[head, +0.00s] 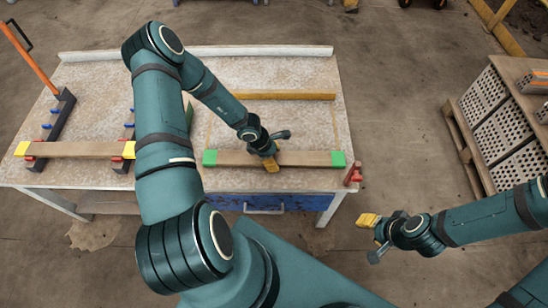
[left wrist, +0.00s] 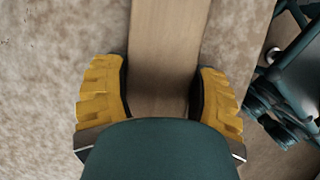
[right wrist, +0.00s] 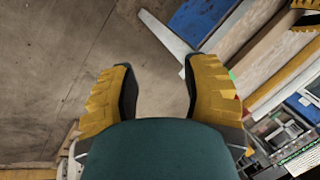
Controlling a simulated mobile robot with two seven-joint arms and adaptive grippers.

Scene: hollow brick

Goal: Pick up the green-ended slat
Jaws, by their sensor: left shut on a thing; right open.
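The green-ended slat (head: 308,159) is a wooden strip with a green block at each end, lying near the front edge of the table. My left gripper (head: 270,162) is shut on this slat near its middle, from above. In the left wrist view the slat (left wrist: 165,50) runs between the two yellow fingers (left wrist: 160,95), which press on its sides. I cannot tell whether the slat is clear of the tabletop. My right gripper (head: 368,220) is open and empty, off the table to the right; its spread fingers also show in the right wrist view (right wrist: 158,95).
A yellow-ended slat (head: 80,150) rests on dark racks with blue pegs (head: 50,130) at the left of the table (head: 290,75). A yellowish strip (head: 285,95) and a long pale bar (head: 240,51) lie further back. Pallets of hollow bricks (head: 500,120) stand at the right.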

